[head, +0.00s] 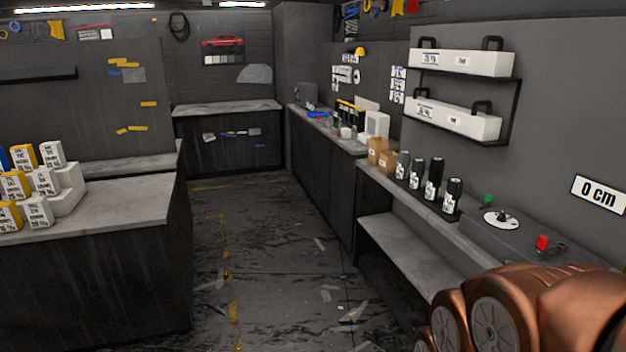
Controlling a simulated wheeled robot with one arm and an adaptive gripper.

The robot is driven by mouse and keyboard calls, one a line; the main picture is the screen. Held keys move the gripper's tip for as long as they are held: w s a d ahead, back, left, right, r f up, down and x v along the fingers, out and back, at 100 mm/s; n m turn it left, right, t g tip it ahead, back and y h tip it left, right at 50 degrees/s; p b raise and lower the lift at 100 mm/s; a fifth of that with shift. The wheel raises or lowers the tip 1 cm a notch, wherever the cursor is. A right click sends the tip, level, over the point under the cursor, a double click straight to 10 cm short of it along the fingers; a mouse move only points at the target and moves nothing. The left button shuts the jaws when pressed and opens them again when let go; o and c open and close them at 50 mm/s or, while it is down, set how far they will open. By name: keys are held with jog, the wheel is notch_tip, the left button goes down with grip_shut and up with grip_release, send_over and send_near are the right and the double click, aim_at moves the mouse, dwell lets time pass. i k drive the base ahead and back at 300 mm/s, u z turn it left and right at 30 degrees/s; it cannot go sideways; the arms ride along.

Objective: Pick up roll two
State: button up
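Several dark upright rolls with white labels stand in a row on the right-hand counter (377,185). The nearest roll (452,195) is at the right end, beside a grey panel with a dial. Another roll (433,178) stands behind it, then a roll (417,172) and the farthest roll (402,165) next to brown boxes. The labels are too small to read, so I cannot tell which is roll two. My copper-coloured arm fills the lower right corner, in front of the counter's near end. My gripper is not in view.
Brown boxes (378,150) and a white device (376,125) sit farther along. A wall rack holds long white boxes (460,62). A red button (542,242) is at the counter's near end. Labelled boxes (40,182) stand on the left bench. The aisle floor (270,270) is open, with scattered scraps.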

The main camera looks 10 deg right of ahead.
aim_at(437, 164)
jog(key=z, duration=0.1)
jog(key=i, duration=2.4)
jog(key=z, duration=0.05)
